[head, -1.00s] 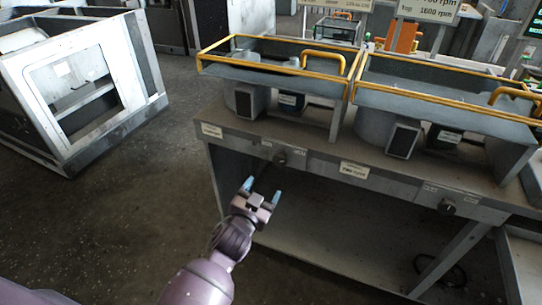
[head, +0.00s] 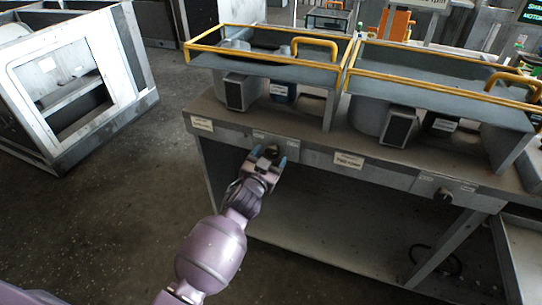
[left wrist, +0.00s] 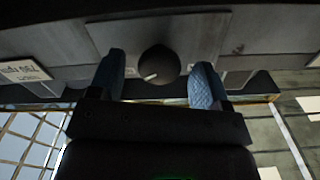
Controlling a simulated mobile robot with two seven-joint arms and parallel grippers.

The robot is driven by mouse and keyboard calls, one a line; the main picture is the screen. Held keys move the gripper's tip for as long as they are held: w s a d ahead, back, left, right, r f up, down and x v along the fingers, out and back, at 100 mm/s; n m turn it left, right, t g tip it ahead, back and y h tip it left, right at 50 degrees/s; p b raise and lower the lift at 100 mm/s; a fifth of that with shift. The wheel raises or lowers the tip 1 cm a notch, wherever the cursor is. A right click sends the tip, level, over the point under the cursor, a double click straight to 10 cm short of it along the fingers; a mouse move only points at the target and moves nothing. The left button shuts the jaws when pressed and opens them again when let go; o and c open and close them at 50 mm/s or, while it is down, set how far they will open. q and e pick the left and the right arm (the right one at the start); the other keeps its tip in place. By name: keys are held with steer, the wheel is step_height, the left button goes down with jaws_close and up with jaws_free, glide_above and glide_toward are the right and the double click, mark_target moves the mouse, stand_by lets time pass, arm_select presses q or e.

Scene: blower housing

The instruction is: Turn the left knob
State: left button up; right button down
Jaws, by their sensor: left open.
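The left knob (left wrist: 158,64) is round and dark with a pale mark, on the grey front panel of the bench. In the left wrist view it shows between and just beyond the two blue fingertips of my left gripper (left wrist: 160,84). In the head view the left knob (head: 271,150) shows partly behind the gripper. My left gripper (head: 267,159) is open, with one finger on each side of the knob; I cannot tell whether they touch it. My right gripper is not in view.
The bench (head: 310,152) carries two grey housings with yellow rails (head: 268,62). A second knob (head: 443,195) sits farther right on the panel. A white-framed cabinet (head: 75,80) stands at the left. The floor in front is clear.

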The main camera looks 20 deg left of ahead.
arm_select(q)
steer(key=shift+w, duration=0.55)
steer(key=shift+c, duration=0.5)
steer(key=c, duration=0.8)
